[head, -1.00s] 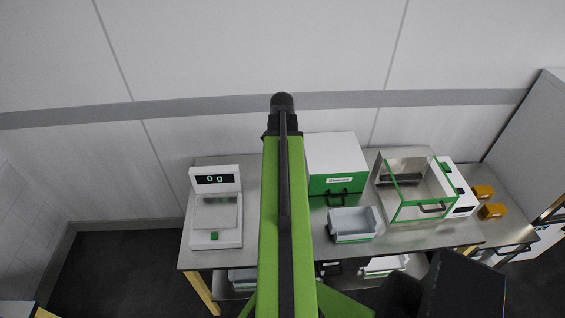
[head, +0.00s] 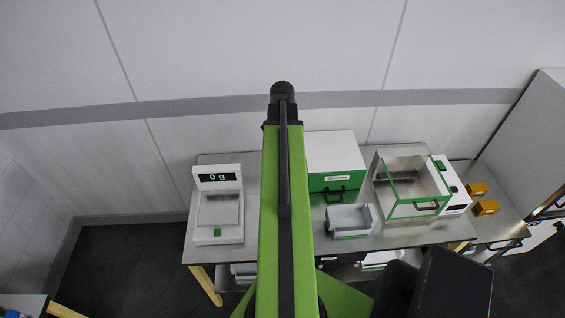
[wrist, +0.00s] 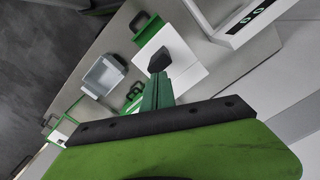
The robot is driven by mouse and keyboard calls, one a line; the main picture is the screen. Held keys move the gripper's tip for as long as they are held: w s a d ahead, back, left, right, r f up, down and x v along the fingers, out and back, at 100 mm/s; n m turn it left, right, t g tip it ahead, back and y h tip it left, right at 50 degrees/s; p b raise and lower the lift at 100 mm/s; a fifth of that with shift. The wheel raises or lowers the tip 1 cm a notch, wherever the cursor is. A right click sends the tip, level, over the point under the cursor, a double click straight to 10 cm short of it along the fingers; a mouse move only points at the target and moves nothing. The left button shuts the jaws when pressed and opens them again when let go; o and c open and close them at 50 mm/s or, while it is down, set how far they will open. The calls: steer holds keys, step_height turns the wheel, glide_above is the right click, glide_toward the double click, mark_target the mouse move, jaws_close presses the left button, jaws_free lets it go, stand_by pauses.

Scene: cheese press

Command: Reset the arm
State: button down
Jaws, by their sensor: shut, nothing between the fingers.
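My green arm (head: 270,200) stands up through the middle of the head view, its dark top end in front of the wall. My gripper (wrist: 159,62) shows in the wrist view, its fingers together with dark tips and nothing between them. It points out over the bench, and I cannot judge its height above it. My gripper's fingers cannot be made out in the head view.
The steel bench (head: 280,245) holds a scale (head: 218,205) reading 0 g, a white-and-green box (head: 335,155), a grey tray (head: 350,220) and a clear green-framed case (head: 410,185). Orange blocks (head: 485,207) lie at the right. A grey cabinet (head: 525,140) stands beyond.

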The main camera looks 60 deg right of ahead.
steer(key=w+a+f+n+b, duration=0.3)
steer(key=w+a+f+b, duration=0.3)
steer(key=w+a, duration=0.45)
steer(key=w+a+f+n+b, duration=0.3)
steer(key=w+a+f+b, duration=0.3)
steer(key=w+a, duration=0.45)
steer(key=a+f+n+b, duration=0.2)
steer(key=a+n, duration=0.1)
steer(key=a, duration=0.6)
steer(key=a+f+n+b, duration=0.3)
steer(key=a+n, duration=0.1)
steer(key=a, duration=0.6)
steer(key=a+f+n+b, duration=0.3)
steer(key=a, duration=0.6)
steer(key=shift+w+a+f+n, duration=0.25)
steer(key=shift+w+a+n, duration=0.1)
steer(key=shift+n, duration=0.05)
steer(key=shift+s, duration=0.1)
